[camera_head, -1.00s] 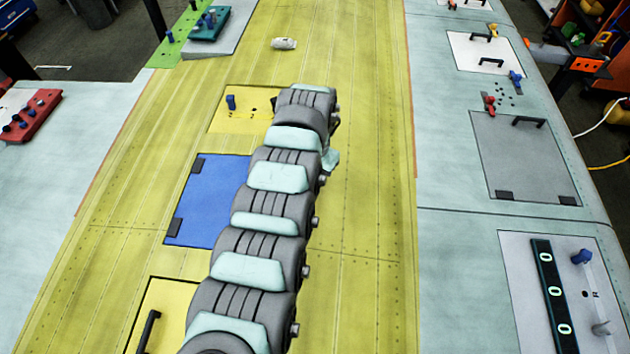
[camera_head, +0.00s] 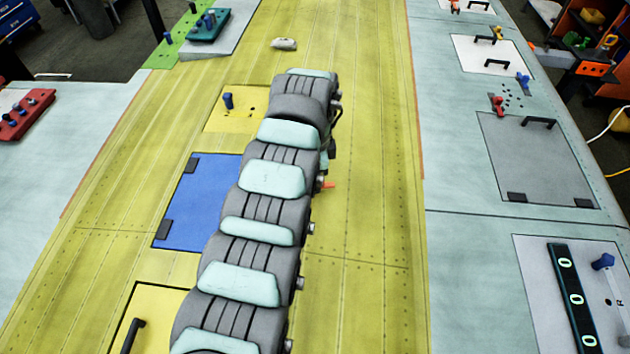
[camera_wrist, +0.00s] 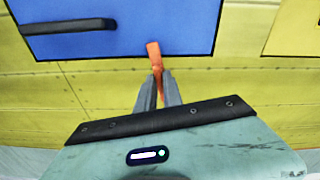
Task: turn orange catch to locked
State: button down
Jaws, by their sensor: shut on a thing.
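The orange catch (camera_wrist: 153,52) shows in the wrist view at the lower edge of the blue panel (camera_wrist: 120,22). Its upper end overlaps the panel's edge and its lower part lies between my fingers. My gripper (camera_wrist: 159,78) is shut on the catch. In the head view my arm hides most of the catch; a small orange tip (camera_head: 329,185) shows just right of the arm. The blue panel (camera_head: 205,205) shows left of my arm there, its right part hidden. Any locked marking is not visible.
The blue panel carries a black handle (camera_wrist: 68,26). A yellow panel with a blue knob (camera_head: 228,101) lies beyond it. A grey hatch (camera_head: 540,160) and a panel with a number strip (camera_head: 574,298) are to the right. The yellow skin right of my arm is clear.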

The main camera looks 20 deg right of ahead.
jog(key=shift+m+b, duration=0.65)
jog(key=shift+m, duration=0.45)
jog(key=c, duration=1.5)
grip_release()
notch_tip(320, 180, up, 11)
jog(key=shift+f+b, duration=0.1)
jog(key=shift+b, duration=0.45)
